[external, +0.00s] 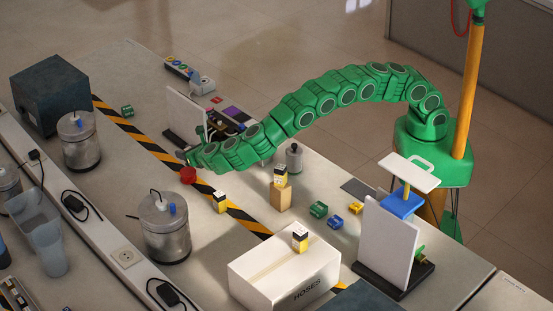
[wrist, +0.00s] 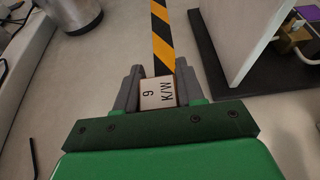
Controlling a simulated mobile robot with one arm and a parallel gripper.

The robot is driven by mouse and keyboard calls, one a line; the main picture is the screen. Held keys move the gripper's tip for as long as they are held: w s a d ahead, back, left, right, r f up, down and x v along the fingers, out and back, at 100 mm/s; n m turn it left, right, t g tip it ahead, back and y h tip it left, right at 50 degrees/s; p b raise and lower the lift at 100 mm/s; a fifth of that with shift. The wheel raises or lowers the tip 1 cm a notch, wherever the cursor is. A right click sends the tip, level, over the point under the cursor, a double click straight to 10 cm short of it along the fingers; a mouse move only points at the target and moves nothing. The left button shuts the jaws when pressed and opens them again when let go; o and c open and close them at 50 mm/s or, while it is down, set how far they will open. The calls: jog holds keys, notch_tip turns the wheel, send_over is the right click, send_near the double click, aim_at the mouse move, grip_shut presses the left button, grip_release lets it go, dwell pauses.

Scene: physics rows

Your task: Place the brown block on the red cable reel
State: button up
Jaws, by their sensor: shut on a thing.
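My gripper (external: 191,160) is at the far end of the green arm, over the table near the striped tape. In the wrist view my gripper (wrist: 160,92) is shut on a block (wrist: 158,93) with a pale face marked "9 K/W". The block's sides are hidden between the grey fingers, so its brown colour is hard to confirm. The red cable reel (external: 188,175) shows as a small red round thing just below the gripper tip in the external view. I cannot tell whether the held block touches it. The reel is not visible in the wrist view.
A yellow-and-white block (external: 221,202) stands near the tape. Another sits on a tan block (external: 281,198). A white box (external: 285,275) and metal canisters (external: 166,227) stand nearby. An upright white panel (wrist: 238,35) on a dark base is close to the gripper's right.

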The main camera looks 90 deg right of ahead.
aim_at(187, 169)
jog(key=shift+w+a+f, duration=0.1)
jog(key=shift+w+f, duration=0.15)
jog(key=shift+f, duration=0.1)
jog(key=shift+w, duration=0.1)
jog(key=shift+w+f, duration=0.15)
jog(key=shift+f, duration=1.65)
jog(key=shift+f, duration=0.15)
jog(key=o, duration=1)
jog(key=shift+o, duration=0.2)
